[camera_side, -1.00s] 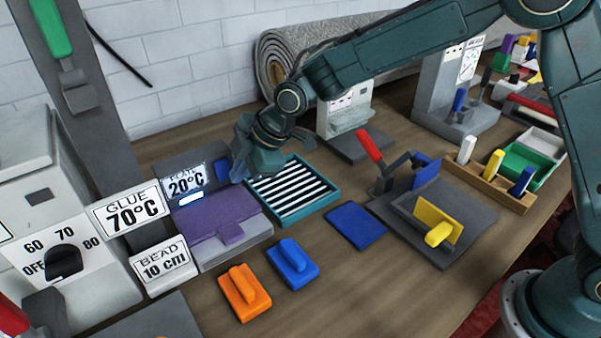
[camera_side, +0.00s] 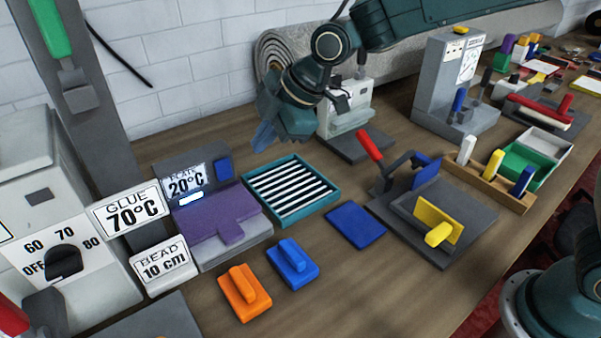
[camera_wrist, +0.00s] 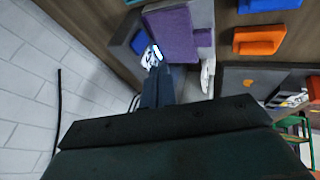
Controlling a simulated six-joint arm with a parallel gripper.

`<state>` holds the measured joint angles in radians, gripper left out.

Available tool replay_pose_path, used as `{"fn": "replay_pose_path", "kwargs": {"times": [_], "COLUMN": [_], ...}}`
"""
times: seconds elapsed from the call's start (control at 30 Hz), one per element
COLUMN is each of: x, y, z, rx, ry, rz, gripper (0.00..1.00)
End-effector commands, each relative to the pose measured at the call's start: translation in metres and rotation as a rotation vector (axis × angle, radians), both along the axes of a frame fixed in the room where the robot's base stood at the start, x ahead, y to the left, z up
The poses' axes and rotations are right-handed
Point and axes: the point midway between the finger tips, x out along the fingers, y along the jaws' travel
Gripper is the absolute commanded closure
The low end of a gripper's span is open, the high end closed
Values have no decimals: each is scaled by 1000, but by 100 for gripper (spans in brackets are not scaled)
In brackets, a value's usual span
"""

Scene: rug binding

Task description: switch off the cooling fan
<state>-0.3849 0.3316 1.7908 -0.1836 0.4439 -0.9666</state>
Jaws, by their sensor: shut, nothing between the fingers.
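No part is labelled as a cooling fan, and I cannot tell a fan by its shape. A grey unit with a "PLATE 20°C" display (camera_side: 186,180) has a blue switch (camera_side: 223,168) at its right and a lit white-blue bar (camera_side: 191,197) below. A purple pad (camera_side: 212,222) lies on its front plate. My gripper (camera_side: 262,138) is shut and empty, in the air above and behind this unit, apart from the switch. In the wrist view my shut fingers (camera_wrist: 157,76) point toward the display, and the purple pad (camera_wrist: 172,32) shows beyond them.
A teal tray with black and white stripes (camera_side: 249,180) stands right of the unit. "GLUE 70°C" (camera_side: 130,211) and "BEAD 10 cm" (camera_side: 163,265) signs stand left. Orange (camera_side: 243,300) and blue (camera_side: 290,270) handled blocks lie in front. A rolled rug (camera_side: 272,55) lies behind.

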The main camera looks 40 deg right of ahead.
Motion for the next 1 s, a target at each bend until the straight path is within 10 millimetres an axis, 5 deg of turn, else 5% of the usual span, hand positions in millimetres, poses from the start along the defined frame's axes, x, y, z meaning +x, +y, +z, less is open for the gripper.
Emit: {"fn": "replay_pose_path", "kwargs": {"times": [1.0], "x": [-1], "y": [0], "z": [-20], "rx": [-1], "ry": [0], "rz": [0], "gripper": [100]}}
